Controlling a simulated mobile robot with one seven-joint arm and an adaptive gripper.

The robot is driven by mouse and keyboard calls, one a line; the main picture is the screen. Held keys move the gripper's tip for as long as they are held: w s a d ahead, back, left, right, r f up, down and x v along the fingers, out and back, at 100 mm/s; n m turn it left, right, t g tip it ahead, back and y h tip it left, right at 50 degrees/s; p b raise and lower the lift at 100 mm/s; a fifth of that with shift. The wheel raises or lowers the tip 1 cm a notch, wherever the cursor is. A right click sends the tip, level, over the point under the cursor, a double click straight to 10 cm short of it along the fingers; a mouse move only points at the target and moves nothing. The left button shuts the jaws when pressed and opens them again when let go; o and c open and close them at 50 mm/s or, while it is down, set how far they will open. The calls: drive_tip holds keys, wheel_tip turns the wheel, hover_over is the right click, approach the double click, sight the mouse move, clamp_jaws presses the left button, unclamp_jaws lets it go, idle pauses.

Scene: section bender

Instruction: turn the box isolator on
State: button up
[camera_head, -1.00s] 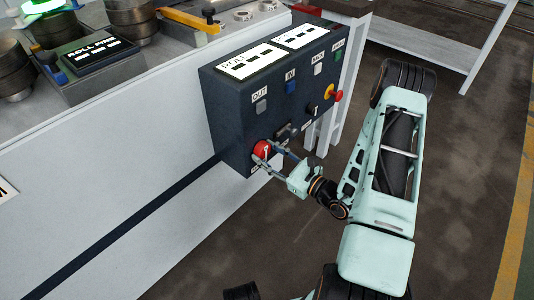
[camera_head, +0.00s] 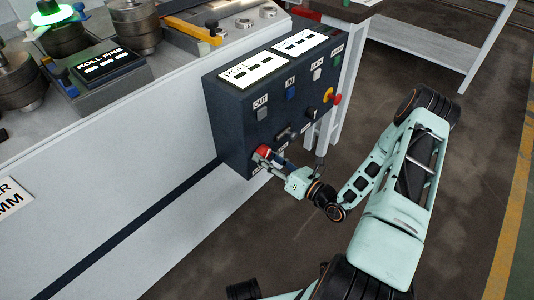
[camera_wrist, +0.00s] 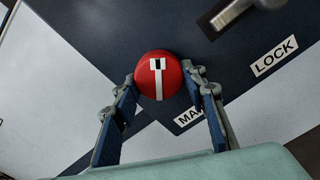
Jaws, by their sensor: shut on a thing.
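The box isolator is a round red knob (camera_head: 262,150) low on the front of a dark control box (camera_head: 228,125). In the wrist view the knob (camera_wrist: 159,88) fills the space between my fingers, and its white bar runs nearly up and down the picture. My gripper (camera_head: 271,161) is shut on the knob, with one finger at each side; it also shows in the wrist view (camera_wrist: 160,80). A label starting "MA" (camera_wrist: 188,112) beside the knob is partly hidden by the right finger.
The box carries several buttons, a red and yellow stop button (camera_head: 331,96) and a metal lever (camera_head: 286,133), close above my gripper. A "LOCK" label (camera_wrist: 274,58) sits beside the lever. A bench (camera_head: 428,40) stands behind; open floor lies to the right.

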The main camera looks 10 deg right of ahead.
drive_tip(key=m+p, duration=0.2)
drive_tip(key=m, duration=0.3)
drive_tip(key=shift+s+r+m+p, duration=0.1)
drive_tip(key=shift+m+p, duration=0.2)
drive_tip(key=shift+a+m+p, duration=0.15)
drive_tip(key=shift+m+p, duration=0.6)
drive_tip(key=shift+m, duration=1.45)
drive_tip(key=o, duration=1.2)
drive_tip(key=shift+c, duration=0.2)
drive_tip(key=v, duration=0.7)
drive_tip(key=shift+s, duration=0.25)
